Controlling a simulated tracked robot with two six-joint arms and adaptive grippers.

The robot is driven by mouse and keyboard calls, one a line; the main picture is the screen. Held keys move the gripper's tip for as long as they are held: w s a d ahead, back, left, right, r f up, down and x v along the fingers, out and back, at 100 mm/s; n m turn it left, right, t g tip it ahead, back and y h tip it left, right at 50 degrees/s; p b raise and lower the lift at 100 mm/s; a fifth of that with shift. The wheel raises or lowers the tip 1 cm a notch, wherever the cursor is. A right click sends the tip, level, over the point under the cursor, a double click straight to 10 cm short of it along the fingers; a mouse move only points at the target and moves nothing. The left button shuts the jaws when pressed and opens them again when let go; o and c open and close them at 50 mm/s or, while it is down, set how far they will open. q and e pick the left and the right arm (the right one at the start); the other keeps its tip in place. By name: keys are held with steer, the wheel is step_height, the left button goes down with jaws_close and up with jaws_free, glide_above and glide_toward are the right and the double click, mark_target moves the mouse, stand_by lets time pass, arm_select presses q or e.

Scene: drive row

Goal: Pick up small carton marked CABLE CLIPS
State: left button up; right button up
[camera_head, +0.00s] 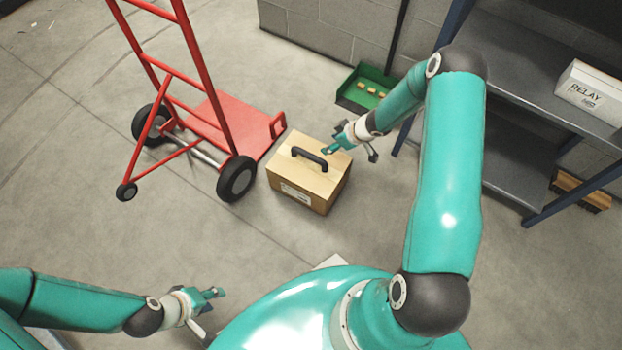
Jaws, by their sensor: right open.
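My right gripper (350,155) is open and empty, at the carton's right back side; one finger overlaps the carton's top edge in the picture. I cannot tell whether they touch. My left gripper (214,314) is low in the picture, fingers apart, empty and away from the carton.
A red hand truck (215,125) stands just left of the carton. A green dustpan (364,90) lies by the block wall. A shelf unit (525,75) at right holds a white box marked RELAY (590,92). A brush (580,190) lies low at right. Floor is clear at left.

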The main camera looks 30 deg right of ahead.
mark_target(311, 154)
steer(key=b+x, duration=0.1)
steer(key=x, duration=0.3)
steer(key=b+x, duration=0.1)
steer(key=x, duration=0.2)
steer(key=b+x, duration=0.1)
steer(key=x, duration=0.3)
steer(key=shift+w+d+f+b, duration=0.1)
steer(key=shift+d+f+b, duration=0.1)
steer(key=shift+f+b, duration=0.2)
steer(key=b+x, duration=0.1)
steer(key=x, duration=0.1)
steer(key=b+x, duration=0.1)
steer(key=x, duration=0.1)
steer(key=shift+a+f, duration=0.3)
steer(key=shift+f, duration=0.05)
steer(key=shift+w+f, duration=0.2)
steer(key=shift+w, duration=0.05)
steer(key=c, duration=1.1)
jaws_close()
